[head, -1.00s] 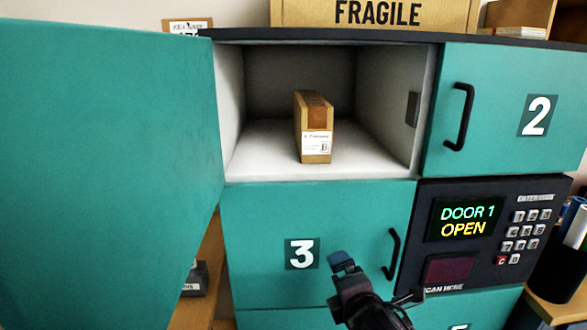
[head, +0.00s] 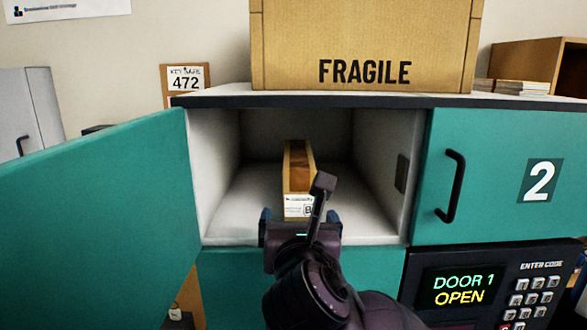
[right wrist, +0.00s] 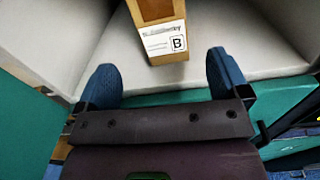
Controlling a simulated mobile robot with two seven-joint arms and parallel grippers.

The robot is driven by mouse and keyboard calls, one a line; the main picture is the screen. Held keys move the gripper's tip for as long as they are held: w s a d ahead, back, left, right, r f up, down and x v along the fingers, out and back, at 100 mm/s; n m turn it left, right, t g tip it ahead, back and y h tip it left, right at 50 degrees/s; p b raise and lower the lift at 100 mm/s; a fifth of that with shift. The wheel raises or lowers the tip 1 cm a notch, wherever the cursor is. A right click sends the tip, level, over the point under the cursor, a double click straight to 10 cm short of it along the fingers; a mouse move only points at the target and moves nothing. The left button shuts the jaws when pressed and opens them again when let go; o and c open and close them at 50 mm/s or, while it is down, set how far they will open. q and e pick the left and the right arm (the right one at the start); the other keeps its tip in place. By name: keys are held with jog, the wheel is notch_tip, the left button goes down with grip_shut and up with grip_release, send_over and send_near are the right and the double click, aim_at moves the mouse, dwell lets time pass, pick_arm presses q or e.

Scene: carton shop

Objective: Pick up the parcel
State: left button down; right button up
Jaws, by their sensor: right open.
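The parcel (head: 299,171) is a narrow brown carton with a white label, standing on the floor of the open locker compartment. In the right wrist view the parcel (right wrist: 160,45) shows its label marked "B", ahead of and between the two blue fingertips. My right gripper (head: 300,215) is open and empty at the front edge of the compartment, in front of the parcel and apart from it. Its fingers (right wrist: 163,75) are spread wider than the parcel. The parcel's lower front is partly hidden by my gripper in the head view. My left gripper is not in view.
The teal door (head: 95,215) stands swung open to the left. The compartment's side wall (head: 398,150) limits room on the right. Door 2 (head: 500,170) is shut. The keypad panel (head: 490,290) reads "DOOR 1 OPEN". A FRAGILE carton (head: 365,35) sits on top.

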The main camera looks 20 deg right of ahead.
aim_at(300, 193)
jog(key=x, duration=0.2)
jog(key=r+x, duration=0.1)
jog(key=x, duration=0.1)
jog(key=shift+w+d, duration=0.25)
jog(key=shift+w, duration=0.05)
jog(key=x, duration=0.1)
jog(key=p+x, duration=0.1)
jog(key=x, duration=0.1)
jog(key=r+x, duration=0.1)
jog(key=x, duration=0.1)
jog(key=shift+d+p, duration=0.1)
jog(key=shift+p, duration=0.25)
jog(key=shift+w+d+f, duration=0.1)
jog(key=shift+w, duration=0.3)
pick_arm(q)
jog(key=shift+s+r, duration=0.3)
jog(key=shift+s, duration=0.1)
pick_arm(e)
jog(key=shift+c, duration=0.4)
jog(key=c, duration=1.2)
